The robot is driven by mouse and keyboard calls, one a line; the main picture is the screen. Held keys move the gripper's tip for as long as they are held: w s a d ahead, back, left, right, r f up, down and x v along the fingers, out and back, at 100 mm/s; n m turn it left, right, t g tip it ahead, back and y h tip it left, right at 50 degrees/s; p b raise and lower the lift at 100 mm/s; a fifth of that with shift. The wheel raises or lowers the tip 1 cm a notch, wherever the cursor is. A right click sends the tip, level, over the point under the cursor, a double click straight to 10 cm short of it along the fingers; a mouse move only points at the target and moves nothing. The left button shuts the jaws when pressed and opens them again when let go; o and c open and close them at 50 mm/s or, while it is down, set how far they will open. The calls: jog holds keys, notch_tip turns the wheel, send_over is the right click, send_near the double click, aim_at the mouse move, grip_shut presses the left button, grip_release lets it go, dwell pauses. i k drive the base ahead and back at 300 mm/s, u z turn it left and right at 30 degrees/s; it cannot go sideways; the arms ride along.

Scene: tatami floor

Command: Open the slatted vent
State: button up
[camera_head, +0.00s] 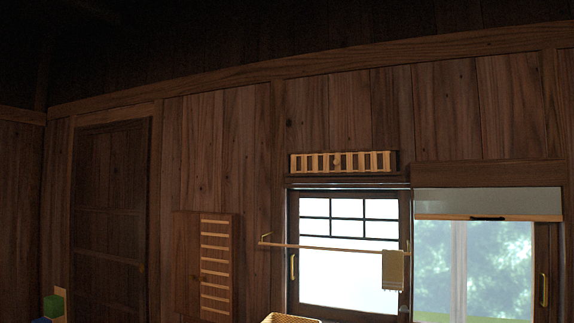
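A slatted vent (343,162) is set in the dark wood wall, just above the left window. It is a long, low panel of upright light wood slats with dark strips between them. A small dark spot, perhaps a knob, shows near its middle, and a dark strip shows at its right end. I cannot tell whether the dark strips are open gaps or a backing board. My gripper is not in view.
A wall board (206,266) with horizontal light slats hangs left of the window (348,250). A rail (330,247) with a towel (393,269) crosses the window. A blind (488,202) covers the right window's top. A basket (290,318) shows at the bottom edge.

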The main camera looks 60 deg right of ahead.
aim_at(336, 163)
jog(key=z, duration=0.3)
jog(key=i, duration=1.35)
jog(key=z, duration=1.65)
jog(key=i, duration=0.8)
jog(key=z, duration=0.7)
